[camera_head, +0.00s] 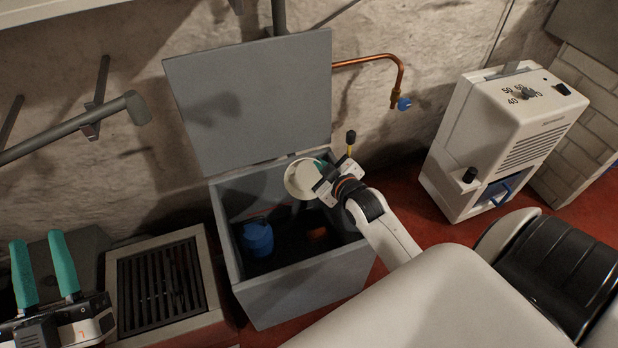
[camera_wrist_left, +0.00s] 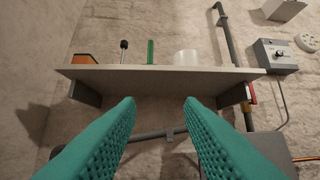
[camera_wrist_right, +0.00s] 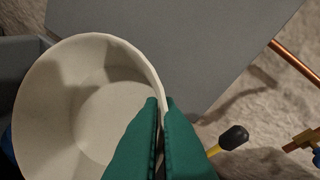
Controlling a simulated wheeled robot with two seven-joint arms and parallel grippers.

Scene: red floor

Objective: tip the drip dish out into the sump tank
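The drip dish (camera_head: 301,180) is a round cream-white bowl. My right gripper (camera_head: 322,184) is shut on its rim and holds it over the open sump tank (camera_head: 300,300), a grey box. In the right wrist view the teal fingers (camera_wrist_right: 165,112) pinch the wall of the dish (camera_wrist_right: 85,110). Its inside shows pale and plain; I cannot tell whether it holds water. The dish looks tilted in the head view, but its exact angle is unclear. My left gripper (camera_head: 45,268) is open and empty at the far left; its spread fingers also show in the left wrist view (camera_wrist_left: 157,108).
The tank's lid (camera_head: 250,100) stands raised behind. Inside the tank are a blue object (camera_head: 257,238) and an orange one (camera_head: 317,233). A yellow rod with a black knob (camera_head: 351,139) stands behind the gripper. A white dehumidifier (camera_head: 500,135) is right, a grate (camera_head: 160,282) left.

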